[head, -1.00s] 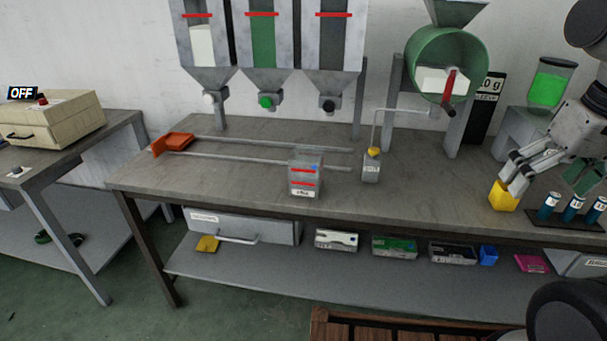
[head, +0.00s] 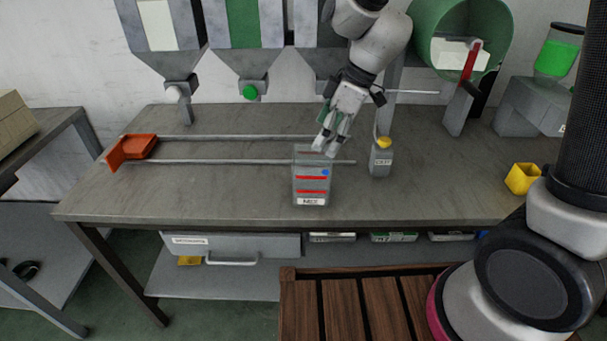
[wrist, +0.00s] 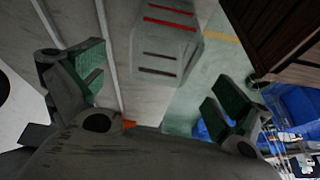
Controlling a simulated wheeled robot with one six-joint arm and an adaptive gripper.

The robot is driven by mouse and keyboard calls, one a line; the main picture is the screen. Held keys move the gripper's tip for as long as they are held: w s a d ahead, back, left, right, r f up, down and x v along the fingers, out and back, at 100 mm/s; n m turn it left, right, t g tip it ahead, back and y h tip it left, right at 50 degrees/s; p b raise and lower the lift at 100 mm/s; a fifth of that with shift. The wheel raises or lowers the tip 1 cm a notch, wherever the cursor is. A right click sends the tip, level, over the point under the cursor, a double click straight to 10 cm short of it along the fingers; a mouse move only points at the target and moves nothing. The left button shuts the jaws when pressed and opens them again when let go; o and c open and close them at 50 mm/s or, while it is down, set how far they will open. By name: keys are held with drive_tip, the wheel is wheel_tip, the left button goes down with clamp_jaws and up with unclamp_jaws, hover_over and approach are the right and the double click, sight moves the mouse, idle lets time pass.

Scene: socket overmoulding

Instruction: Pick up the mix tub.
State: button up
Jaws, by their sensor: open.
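The mix tub (head: 311,186) is a grey upright container with red lines, a blue dot and a label on its front. It stands on the workbench (head: 230,190) near the front edge. My gripper (head: 325,145) is just above and behind the tub's top rim, pointing down. In the wrist view the tub (wrist: 166,40) shows at the top, beyond and between the spread green-padded fingers (wrist: 155,90). The fingers are open and nothing is between them. Whether a finger touches the rim I cannot tell.
Two rails (head: 215,161) run along the bench to an orange block (head: 135,149) at left. A small grey container (head: 381,160) with a yellow top stands right of the tub. A yellow cup (head: 522,179) sits further right. Hoppers hang behind.

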sight(312, 160)
drive_tip(key=shift+n, duration=0.5)
drive_tip(key=x, duration=0.7)
drive_tip(key=shift+s+a+f, duration=0.15)
drive_tip(key=shift+f, duration=0.2)
drive_tip(key=c, duration=1.3)
drive_tip(key=shift+o, duration=0.2)
drive_tip(key=shift+r, duration=0.1)
